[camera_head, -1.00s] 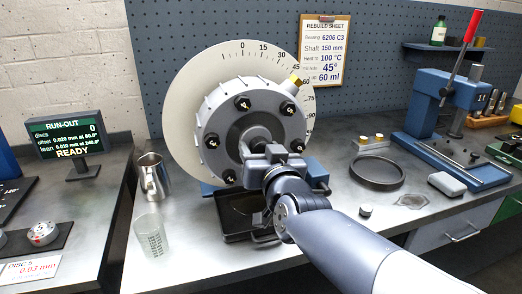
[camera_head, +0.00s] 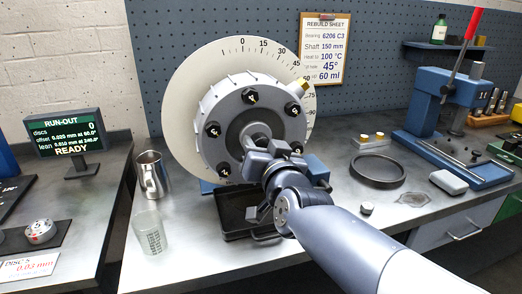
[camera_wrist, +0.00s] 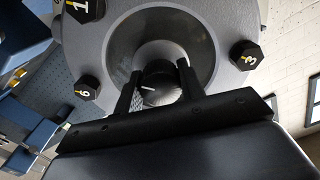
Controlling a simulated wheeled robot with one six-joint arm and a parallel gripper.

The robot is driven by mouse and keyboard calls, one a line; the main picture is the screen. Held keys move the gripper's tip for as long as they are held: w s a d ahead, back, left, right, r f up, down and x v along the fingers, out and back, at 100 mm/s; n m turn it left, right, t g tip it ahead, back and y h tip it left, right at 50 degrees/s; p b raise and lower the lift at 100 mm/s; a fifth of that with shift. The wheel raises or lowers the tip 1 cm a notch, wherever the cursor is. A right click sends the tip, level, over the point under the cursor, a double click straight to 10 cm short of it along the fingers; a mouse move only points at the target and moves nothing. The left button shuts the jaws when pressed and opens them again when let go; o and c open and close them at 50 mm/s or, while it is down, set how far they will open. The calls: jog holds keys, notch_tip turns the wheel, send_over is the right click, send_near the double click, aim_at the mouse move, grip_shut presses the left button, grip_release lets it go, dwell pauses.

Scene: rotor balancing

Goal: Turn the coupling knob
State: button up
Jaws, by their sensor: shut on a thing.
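The coupling knob (camera_wrist: 160,84) is a dark cylinder with a white line, at the hub centre of a grey round housing (camera_head: 222,110) with several black numbered bolts. A yellow plug (camera_head: 305,85) sits on the housing's upper right rim. Behind the housing stands a pale dial disc (camera_head: 185,95) with an angle scale. My gripper (camera_wrist: 160,88) is shut on the knob, one finger on each side. In the head view my gripper (camera_head: 258,152) and wrist hide the knob and the lower right of the housing.
A black tray (camera_head: 232,222) lies below the housing. A metal jug (camera_head: 152,177) and a clear beaker (camera_head: 150,232) stand left. A run-out display (camera_head: 68,132) reads READY.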

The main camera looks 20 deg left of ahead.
jog(key=m+b, duration=0.2)
jog(key=m, duration=0.2)
jog(key=shift+m+b, duration=0.45)
jog(key=shift+m, duration=1.15)
jog(key=o, duration=1)
jog(key=shift+s+r, duration=0.1)
jog(key=p+v, duration=0.3)
jog(key=v, duration=0.7)
jog(key=shift+s+d, duration=0.25)
jog(key=shift+s, duration=0.05)
